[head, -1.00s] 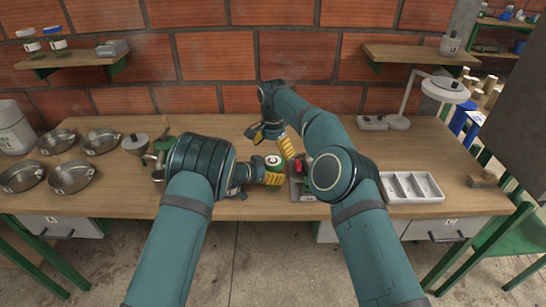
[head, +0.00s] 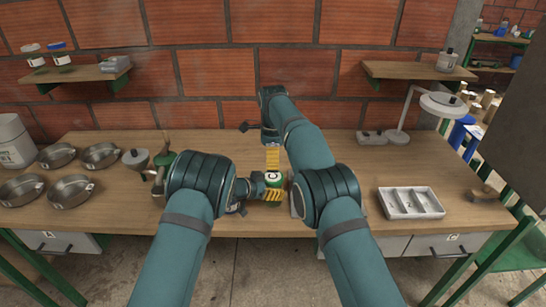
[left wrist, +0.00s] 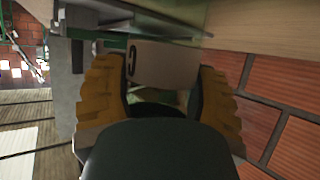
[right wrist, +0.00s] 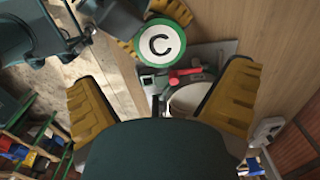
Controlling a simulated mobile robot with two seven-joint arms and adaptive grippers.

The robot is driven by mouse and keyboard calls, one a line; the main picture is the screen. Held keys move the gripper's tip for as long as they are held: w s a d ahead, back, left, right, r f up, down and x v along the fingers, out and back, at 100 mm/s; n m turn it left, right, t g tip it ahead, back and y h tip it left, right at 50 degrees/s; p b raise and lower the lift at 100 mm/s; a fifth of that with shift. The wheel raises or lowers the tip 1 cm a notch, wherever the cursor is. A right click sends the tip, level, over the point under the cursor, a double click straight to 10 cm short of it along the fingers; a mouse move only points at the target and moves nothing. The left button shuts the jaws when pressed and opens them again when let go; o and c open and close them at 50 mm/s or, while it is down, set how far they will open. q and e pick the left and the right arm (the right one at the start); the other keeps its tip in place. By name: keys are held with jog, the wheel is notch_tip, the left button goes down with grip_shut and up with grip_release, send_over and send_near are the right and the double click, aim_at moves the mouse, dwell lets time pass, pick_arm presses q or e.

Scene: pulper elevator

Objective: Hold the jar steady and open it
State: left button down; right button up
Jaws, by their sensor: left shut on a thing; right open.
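The jar (head: 272,177) stands upright near the front edge of the bench, with a green-rimmed white lid marked C. The lid (right wrist: 160,42) shows from above in the right wrist view. My left gripper (head: 273,192) is shut around the jar's side; in the left wrist view the pale jar body (left wrist: 160,65) sits between its yellow fingers. My right gripper (head: 272,160) points down just behind and above the jar, open and empty. In the right wrist view the lid lies beyond its fingers, not between them.
A device with a red lever (right wrist: 185,75) stands close to the jar. A white divided tray (head: 410,203) is at the right, with a lamp (head: 440,103) behind. Metal pans (head: 70,191) and a grinder (head: 165,165) are at the left. The bench behind my grippers is clear.

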aim_at(273, 176)
notch_tip(273, 176, down, 8)
jog(key=shift+r, duration=0.25)
jog(key=c, duration=1.3)
jog(key=n, duration=0.9)
jog(key=shift+n, duration=0.4)
jog(key=n, duration=0.3)
jog(key=shift+n, duration=0.4)
jog(key=o, duration=1.2)
